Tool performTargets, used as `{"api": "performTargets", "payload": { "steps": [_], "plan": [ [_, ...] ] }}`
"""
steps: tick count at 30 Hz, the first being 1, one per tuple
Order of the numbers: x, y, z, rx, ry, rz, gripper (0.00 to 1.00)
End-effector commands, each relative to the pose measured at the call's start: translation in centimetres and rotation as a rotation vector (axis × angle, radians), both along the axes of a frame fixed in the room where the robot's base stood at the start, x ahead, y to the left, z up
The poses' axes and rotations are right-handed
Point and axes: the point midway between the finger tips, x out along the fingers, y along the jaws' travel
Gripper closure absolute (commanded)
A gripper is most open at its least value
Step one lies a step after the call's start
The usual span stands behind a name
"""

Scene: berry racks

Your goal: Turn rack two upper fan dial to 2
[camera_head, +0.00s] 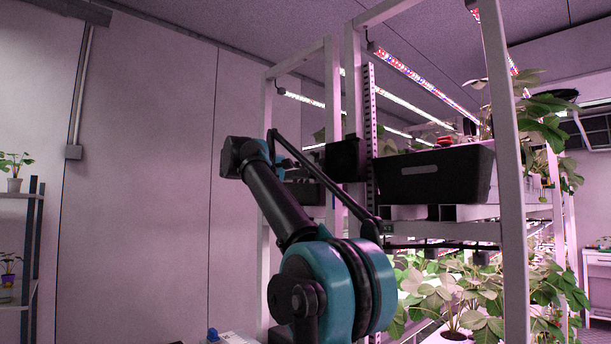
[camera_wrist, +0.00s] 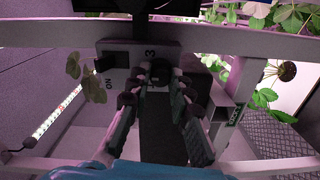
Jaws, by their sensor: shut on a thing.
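The dial's pointer is too dark to read. My gripper (camera_wrist: 160,82) has its fingers on both sides of the dial and is shut on it. In the head view, my arm reaches to the rack's left side; my gripper and the dial cannot be made out there.
A dark switch (camera_wrist: 109,62) marked ON sits left of the dial, with leaves (camera_wrist: 90,85) close by. A rack beam (camera_wrist: 230,38) crosses above the panel. In the head view, a black planter (camera_head: 436,175) stands on the upper shelf, and a white post (camera_head: 505,150) rises at the rack's front.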

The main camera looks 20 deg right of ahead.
Motion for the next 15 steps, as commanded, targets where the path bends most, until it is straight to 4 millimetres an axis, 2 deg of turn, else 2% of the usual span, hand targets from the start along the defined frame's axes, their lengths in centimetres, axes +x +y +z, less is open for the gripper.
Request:
{"api": "performTargets", "payload": {
  "steps": [6, 7, 12, 15],
  "plan": [
    [-0.03, -0.08, -0.02, 0.000, 0.001, -0.002, 1.00],
    [-0.03, -0.08, -0.02, 0.000, 0.001, -0.002, 0.79],
    [-0.04, -0.07, -0.02, 0.000, 0.001, -0.002, 0.59],
    [-0.02, -0.05, -0.02, 0.000, 0.001, -0.001, 0.59]
  ]
}}
